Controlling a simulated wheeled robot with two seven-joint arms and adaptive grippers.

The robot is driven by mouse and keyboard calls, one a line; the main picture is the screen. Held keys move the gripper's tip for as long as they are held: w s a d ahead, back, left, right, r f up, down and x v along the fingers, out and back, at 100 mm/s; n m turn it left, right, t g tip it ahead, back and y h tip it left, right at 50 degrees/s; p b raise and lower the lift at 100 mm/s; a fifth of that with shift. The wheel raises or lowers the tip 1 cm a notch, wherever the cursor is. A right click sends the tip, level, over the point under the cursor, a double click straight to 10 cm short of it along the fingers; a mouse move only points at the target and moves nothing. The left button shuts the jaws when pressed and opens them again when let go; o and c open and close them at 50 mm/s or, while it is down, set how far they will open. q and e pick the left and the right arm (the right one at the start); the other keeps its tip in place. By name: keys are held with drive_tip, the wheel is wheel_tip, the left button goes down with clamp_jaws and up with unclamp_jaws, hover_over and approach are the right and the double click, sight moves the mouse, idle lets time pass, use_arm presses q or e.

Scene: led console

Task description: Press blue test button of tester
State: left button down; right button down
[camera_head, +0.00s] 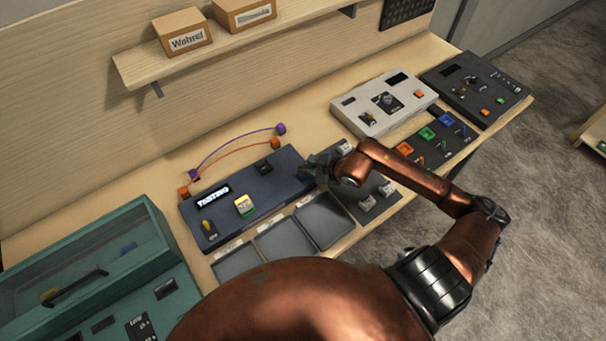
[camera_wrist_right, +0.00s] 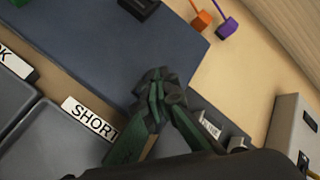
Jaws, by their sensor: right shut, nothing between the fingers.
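The tester (camera_head: 275,190) is a dark blue box on the bench, and its display (camera_head: 213,196) reads "TESTING". It carries a small yellow-and-white block (camera_head: 244,205), a yellow lever (camera_head: 208,226) and a black part (camera_head: 264,167). My right gripper (camera_head: 314,167) is shut and empty at the right end of the tester. In the right wrist view, the closed fingertips (camera_wrist_right: 160,82) overlap the tester's blue top (camera_wrist_right: 100,50) near its edge; I cannot tell whether they touch. No blue button shows; the fingers may hide it. My left gripper is not in view.
Grey trays (camera_head: 324,219), one labelled "SHORT" in the wrist view, lie in front of the tester. Purple and orange leads (camera_head: 235,143) arch behind it. A teal case (camera_head: 85,262) stands left. A white console (camera_head: 384,103) and dark panel (camera_head: 475,85) stand right.

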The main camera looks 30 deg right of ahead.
sight(305, 176)
drive_tip(key=shift+r+p, duration=1)
drive_tip(key=shift+r, duration=1.3)
drive_tip(key=shift+s+f, duration=0.1)
